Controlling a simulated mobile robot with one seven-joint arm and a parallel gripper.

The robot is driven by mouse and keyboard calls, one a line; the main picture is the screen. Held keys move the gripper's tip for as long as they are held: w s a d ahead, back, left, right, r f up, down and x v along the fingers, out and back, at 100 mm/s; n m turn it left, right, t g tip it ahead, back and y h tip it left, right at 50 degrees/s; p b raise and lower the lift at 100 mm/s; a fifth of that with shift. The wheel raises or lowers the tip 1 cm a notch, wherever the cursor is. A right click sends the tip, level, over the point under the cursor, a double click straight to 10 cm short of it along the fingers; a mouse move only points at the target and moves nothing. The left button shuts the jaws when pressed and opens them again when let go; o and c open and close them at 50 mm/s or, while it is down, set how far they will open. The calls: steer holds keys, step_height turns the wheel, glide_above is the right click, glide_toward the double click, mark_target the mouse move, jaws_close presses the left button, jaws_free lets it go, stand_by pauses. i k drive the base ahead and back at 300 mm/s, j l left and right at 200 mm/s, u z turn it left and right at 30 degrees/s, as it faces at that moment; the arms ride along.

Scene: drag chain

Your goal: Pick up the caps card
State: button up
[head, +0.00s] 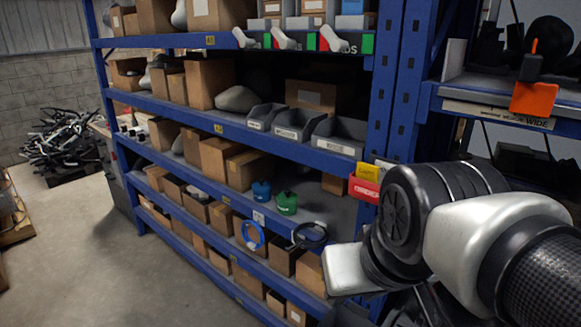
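I cannot read the word caps on anything here, so I cannot tell for sure which thing is the caps card. A small red and yellow card-like piece (366,183) is at the right end of the middle shelf, by the blue post. Other small red and green cards (325,42) stand along the edge of the upper shelf. My arm reaches in from the right, its end just below the red and yellow piece. No gripper fingers can be made out, and whether they are open or shut does not show.
Blue shelving (240,128) holds many cardboard boxes and grey bins (298,124). A blue and a green container (287,203) and cable coils (252,236) are lower down. An orange tag (533,99) hangs at the right rack.

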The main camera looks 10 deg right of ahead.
mark_target(366, 172)
steer(key=i+j+z, duration=0.2)
steer(key=z, duration=0.2)
steer(key=i+j+z, duration=0.1)
steer(key=j+z, duration=0.3)
steer(key=i+j+z, duration=0.15)
steer(key=z, duration=0.25)
